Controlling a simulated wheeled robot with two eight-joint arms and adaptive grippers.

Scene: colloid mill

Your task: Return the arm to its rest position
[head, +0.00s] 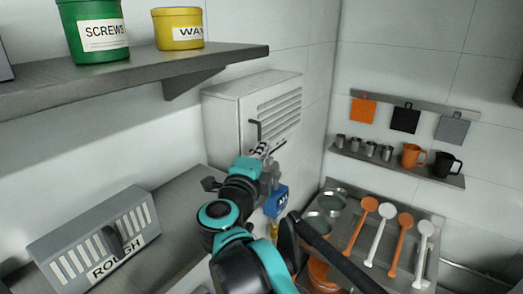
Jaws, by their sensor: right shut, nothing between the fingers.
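My right arm, black and teal, reaches up from the bottom middle of the head view. Its gripper (268,170) is shut and empty, in front of the lower part of a white louvred wall cabinet (225,120). A black handle (256,131) on the cabinet is just above the gripper; I cannot tell whether they touch. A small blue object (277,200) shows just below the gripper, partly hidden by the arm. My left gripper is not in view.
A shelf (130,75) with a green SCREWS tub (98,30) and a yellow tub (178,28) overhangs at upper left. A grey ROUGH box (95,240) stands on the lower left counter. Steel bowls (318,222) and several scoops (383,235) lie right. Mugs (412,155) stand on a wall shelf.

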